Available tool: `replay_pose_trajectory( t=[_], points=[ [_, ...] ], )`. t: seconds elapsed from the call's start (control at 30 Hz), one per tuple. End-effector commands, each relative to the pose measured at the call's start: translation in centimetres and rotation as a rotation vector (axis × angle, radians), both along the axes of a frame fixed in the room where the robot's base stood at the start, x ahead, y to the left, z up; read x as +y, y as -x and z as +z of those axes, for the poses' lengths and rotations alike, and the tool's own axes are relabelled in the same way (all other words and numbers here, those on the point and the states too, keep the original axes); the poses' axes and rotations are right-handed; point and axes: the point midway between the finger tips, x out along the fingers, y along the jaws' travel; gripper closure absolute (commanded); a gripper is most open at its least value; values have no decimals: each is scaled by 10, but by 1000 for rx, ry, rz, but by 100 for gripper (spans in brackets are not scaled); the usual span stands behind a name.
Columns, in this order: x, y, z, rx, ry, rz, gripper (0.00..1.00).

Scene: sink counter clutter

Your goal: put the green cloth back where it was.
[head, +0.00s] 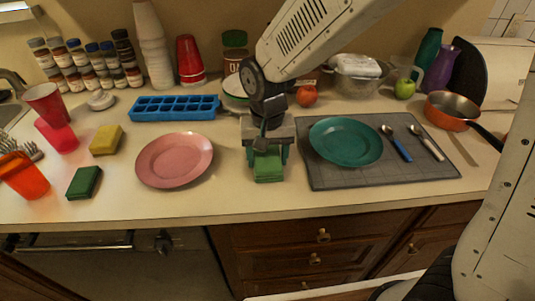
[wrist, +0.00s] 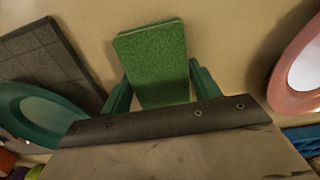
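The green cloth (head: 268,171) is a folded, flat green block in front of my gripper, between the pink plate and the grey mat. My gripper (head: 268,157) points down at the counter with its green fingers on either side of the cloth. In the wrist view, the cloth (wrist: 155,62) sits between the two fingers (wrist: 160,85), which appear to touch its edges. Its far end sticks out past the fingertips. Whether it rests on the counter or is slightly above it is hard to tell.
A pink plate (head: 175,160) is to the left; a grey mat (head: 330,178) with a teal plate (head: 345,140) and cutlery is to the right. A dark green block (head: 84,182) and yellow sponge (head: 106,139) lie farther left. A blue ice tray (head: 175,107) is behind.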

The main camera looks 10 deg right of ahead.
Motion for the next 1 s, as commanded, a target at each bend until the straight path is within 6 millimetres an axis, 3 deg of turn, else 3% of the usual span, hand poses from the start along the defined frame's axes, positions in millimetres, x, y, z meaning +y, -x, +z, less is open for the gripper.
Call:
replay_pose_trajectory(
  t=[0.03,0.07,0.1,0.47,1.0],
  points=[
    [0,0,0,0,0,0,28],
    [0,0,0,0,0,0,19],
    [0,0,0,0,0,0,17],
    [0,0,8,-1,-1,0,17],
    [0,0,109,-1,-1,0,17]
  ],
)
